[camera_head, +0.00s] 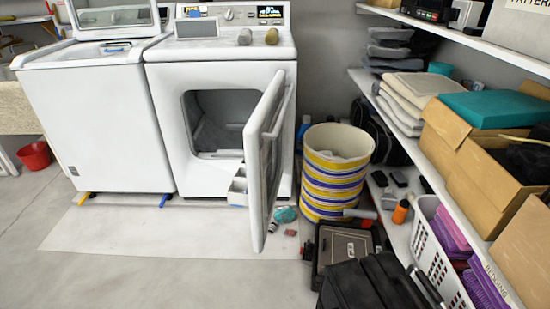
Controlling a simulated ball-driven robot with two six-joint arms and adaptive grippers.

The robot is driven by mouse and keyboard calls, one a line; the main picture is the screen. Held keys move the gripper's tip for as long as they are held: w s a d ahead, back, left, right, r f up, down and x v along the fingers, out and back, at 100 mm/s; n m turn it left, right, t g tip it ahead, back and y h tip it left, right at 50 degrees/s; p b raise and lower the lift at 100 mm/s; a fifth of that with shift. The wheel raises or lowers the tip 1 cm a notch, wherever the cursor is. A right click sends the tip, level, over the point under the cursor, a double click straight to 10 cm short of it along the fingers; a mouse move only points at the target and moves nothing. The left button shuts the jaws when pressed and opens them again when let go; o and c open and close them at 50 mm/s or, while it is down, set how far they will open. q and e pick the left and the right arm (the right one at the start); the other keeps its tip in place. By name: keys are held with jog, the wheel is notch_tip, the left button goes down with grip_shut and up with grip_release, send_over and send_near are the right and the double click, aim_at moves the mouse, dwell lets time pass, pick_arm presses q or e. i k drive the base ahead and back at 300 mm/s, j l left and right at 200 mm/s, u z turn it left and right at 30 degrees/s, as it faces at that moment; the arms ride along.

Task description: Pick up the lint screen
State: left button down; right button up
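A flat grey panel with a pale frame (197,28) stands on top of the white dryer (222,53), at the left of its control panel. It looks like the lint screen, but I cannot be sure at this size. The dryer door (266,150) hangs wide open toward me, and the drum opening (213,122) shows dark and seemingly empty. A small white compartmented piece (238,187) shows at the door's left edge; I cannot tell what it is. Neither of my grippers is in view.
Two small round items (271,36) sit on the dryer top. A white washer (97,120) stands left. A striped bin (335,165), black case (370,285) and loaded shelving (400,225) crowd the right. Small items lie by the door. The front-left floor (150,270) is clear.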

aim_at(195, 28)
jog(key=i+j+z, duration=0.25)
jog(key=z, duration=0.15)
jog(key=i+j+z, duration=0.15)
jog(key=j+z, duration=0.3)
jog(key=l, duration=0.1)
